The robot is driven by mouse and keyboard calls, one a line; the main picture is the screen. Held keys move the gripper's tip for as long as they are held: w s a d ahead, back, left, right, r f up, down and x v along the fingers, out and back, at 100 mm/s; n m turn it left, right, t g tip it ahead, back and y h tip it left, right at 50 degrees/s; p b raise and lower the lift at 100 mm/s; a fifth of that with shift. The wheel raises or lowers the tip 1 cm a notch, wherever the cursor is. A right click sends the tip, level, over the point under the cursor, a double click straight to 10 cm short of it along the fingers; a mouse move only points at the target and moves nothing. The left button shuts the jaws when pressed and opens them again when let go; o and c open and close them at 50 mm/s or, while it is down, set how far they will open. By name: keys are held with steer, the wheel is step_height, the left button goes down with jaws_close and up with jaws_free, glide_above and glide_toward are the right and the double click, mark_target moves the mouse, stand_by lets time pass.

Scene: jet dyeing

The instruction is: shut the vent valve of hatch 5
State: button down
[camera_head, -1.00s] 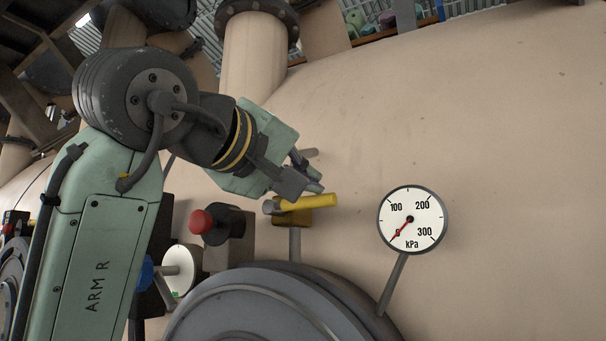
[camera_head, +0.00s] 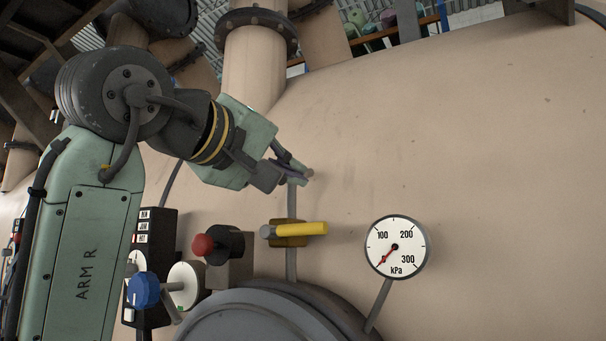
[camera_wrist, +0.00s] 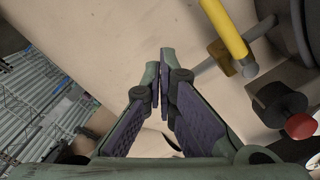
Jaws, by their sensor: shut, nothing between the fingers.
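The vent valve has a yellow lever handle (camera_head: 303,229) on a brass body (camera_head: 288,240), set on a thin upright pipe (camera_head: 291,264) above a round grey hatch (camera_head: 265,318). The handle lies nearly level, pointing right across the pipe. No hatch number is legible. My gripper (camera_head: 306,176) is shut and empty, above the handle and apart from it, in front of or beside the pipe's upper end; the depth is unclear. In the wrist view the shut fingertips (camera_wrist: 161,66) show left of the yellow handle (camera_wrist: 228,32), with a gap between them.
A pressure gauge (camera_head: 397,247) near zero stands right of the valve. A red knob (camera_head: 203,245), a white dial (camera_head: 186,285) and a blue knob (camera_head: 144,290) sit to the left. A large flanged pipe (camera_head: 255,70) rises behind. The vessel wall at right is bare.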

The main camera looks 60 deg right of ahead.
steer(key=a+b, duration=0.1)
steer(key=a, duration=0.6)
steer(key=shift+a+f+b, duration=0.15)
steer(key=shift+a+b, duration=0.05)
steer(key=shift+b, duration=0.2)
steer(key=shift+w, duration=0.1)
